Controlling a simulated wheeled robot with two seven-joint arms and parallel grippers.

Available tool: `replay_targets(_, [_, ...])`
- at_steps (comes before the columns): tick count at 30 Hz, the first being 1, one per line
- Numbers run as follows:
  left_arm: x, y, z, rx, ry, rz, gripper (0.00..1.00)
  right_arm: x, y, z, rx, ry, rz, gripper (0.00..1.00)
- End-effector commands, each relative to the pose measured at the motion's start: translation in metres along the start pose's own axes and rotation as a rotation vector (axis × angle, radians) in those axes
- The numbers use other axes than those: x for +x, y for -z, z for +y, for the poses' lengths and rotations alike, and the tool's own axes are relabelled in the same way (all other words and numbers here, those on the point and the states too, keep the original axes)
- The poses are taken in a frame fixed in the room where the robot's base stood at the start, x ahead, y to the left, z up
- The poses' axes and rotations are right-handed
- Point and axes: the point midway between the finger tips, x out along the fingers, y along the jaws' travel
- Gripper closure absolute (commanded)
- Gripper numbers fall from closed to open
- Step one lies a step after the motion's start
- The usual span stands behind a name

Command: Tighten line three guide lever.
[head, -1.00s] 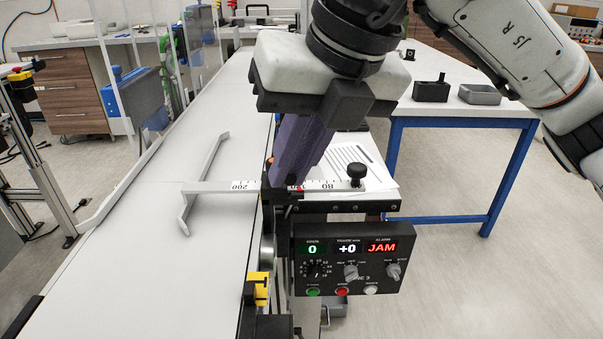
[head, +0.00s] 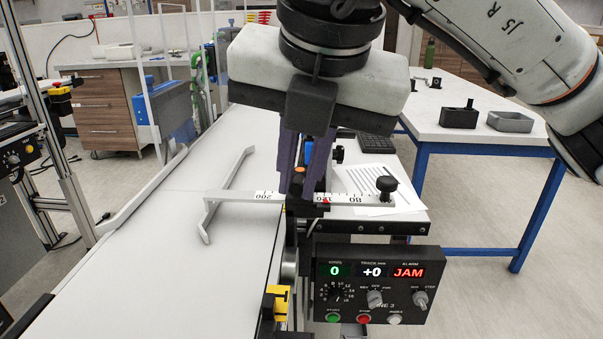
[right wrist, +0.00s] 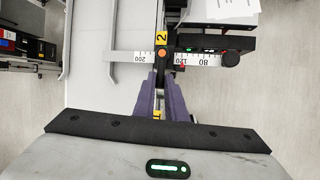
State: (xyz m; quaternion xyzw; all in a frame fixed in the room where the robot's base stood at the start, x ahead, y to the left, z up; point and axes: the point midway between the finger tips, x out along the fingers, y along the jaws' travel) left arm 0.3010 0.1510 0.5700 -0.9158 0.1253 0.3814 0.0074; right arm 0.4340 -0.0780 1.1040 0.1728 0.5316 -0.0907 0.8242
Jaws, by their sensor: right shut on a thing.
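My right gripper (head: 305,165) is above the clamp block (head: 305,207) at the conveyor edge. Its purple fingers are shut, apparently on the guide lever, which they mostly hide; an orange tip (head: 299,173) shows beside them. It also shows just beyond the fingers in the right wrist view (right wrist: 162,53). The white scale bar (head: 345,199) passes through the clamp, with a red pointer near 120. Its left end carries the grey guide rail (head: 232,180) over the belt. The panel (head: 375,284), lettered with a 3, reads 0, +0 and a red JAM. My left gripper is out of view.
A black knob (head: 386,186) stands on the bar's right end, by a printed sheet (head: 362,182). A yellow tag (right wrist: 161,38) seems to read 2. A yellow-topped block (head: 277,300) sits on the conveyor's near edge. A blue-legged table (head: 480,132) stands at right. The belt (head: 150,240) is mostly clear.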

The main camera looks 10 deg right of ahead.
Motion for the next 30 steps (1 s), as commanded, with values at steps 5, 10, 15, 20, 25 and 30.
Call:
replay_targets(5, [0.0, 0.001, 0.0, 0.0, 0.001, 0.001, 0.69, -0.001, -0.001, 0.001, 0.005, -0.003, -0.003, 1.0])
replay_targets(10, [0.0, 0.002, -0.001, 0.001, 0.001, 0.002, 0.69, -0.001, -0.001, 0.001, 0.004, -0.003, -0.002, 0.72])
replay_targets(15, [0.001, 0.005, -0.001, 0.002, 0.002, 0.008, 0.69, -0.001, -0.001, 0.0, 0.002, -0.002, -0.002, 0.7])
replay_targets(20, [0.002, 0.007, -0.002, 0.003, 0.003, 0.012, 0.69, -0.002, -0.001, 0.0, 0.001, -0.002, -0.002, 0.7])
replay_targets(25, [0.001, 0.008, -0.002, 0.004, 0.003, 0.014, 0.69, -0.022, -0.001, 0.001, 0.001, -0.003, -0.004, 0.7])
replay_targets(30, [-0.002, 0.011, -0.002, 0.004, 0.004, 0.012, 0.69, -0.058, -0.002, 0.001, 0.003, -0.004, -0.008, 0.7])
